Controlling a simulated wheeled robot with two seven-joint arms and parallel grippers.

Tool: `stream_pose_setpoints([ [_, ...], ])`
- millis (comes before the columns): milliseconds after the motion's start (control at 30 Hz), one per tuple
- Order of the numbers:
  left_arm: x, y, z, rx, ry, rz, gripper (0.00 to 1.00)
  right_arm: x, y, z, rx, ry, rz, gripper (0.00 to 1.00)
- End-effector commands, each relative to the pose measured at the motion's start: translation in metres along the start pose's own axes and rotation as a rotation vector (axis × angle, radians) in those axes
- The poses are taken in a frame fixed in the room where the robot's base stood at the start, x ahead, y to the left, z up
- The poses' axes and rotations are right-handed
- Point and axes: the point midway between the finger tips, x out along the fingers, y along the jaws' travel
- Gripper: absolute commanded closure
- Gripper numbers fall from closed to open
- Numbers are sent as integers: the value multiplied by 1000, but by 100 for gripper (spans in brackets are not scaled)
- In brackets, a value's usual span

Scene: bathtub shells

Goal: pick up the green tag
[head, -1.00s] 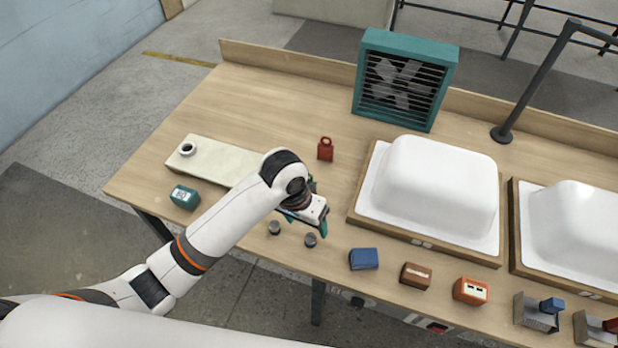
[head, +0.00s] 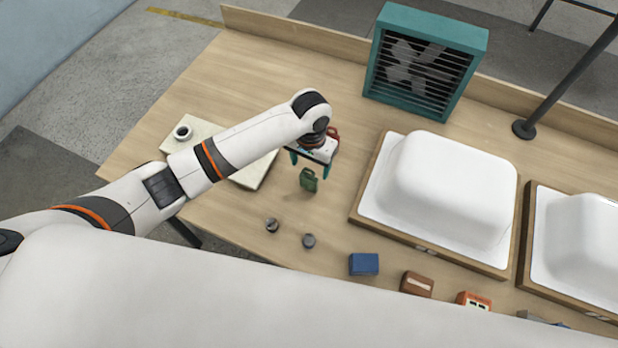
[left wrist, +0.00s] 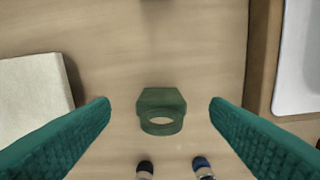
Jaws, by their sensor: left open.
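The green tag (head: 308,181), a small block with a ring, stands on the wooden table just in front of my left gripper (head: 309,164). In the left wrist view the green tag (left wrist: 162,100) lies centred between the two teal fingers, its ring towards the bottom of the picture. My left gripper is open and empty, with clear gaps on both sides of the tag. It appears to be above the table; its exact height over the tag is hard to tell. My right gripper is not in view.
A red tag (head: 333,132) stands behind the left gripper. A pale slab (head: 257,172) lies to the left, a white tub shell (head: 450,185) to the right. A teal fan (head: 425,60) stands at the back.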

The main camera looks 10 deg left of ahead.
Motion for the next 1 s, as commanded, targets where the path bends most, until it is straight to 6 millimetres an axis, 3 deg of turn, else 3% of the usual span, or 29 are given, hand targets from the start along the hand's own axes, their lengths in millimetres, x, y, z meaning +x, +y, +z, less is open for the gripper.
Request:
stream_pose_setpoints([
  [100, 7, 0, -2, 0, 2, 0, 29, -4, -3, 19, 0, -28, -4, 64],
  [233, 25, 0, -8, -1, 4, 1, 29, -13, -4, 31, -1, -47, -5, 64],
  [400, 48, -1, -9, -1, 1, 1, 29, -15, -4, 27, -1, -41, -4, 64],
  [700, 54, -1, -9, 1, -1, 0, 29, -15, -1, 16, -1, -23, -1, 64],
  [1000, 54, -1, -9, 0, -1, 0, 77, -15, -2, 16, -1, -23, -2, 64],
])
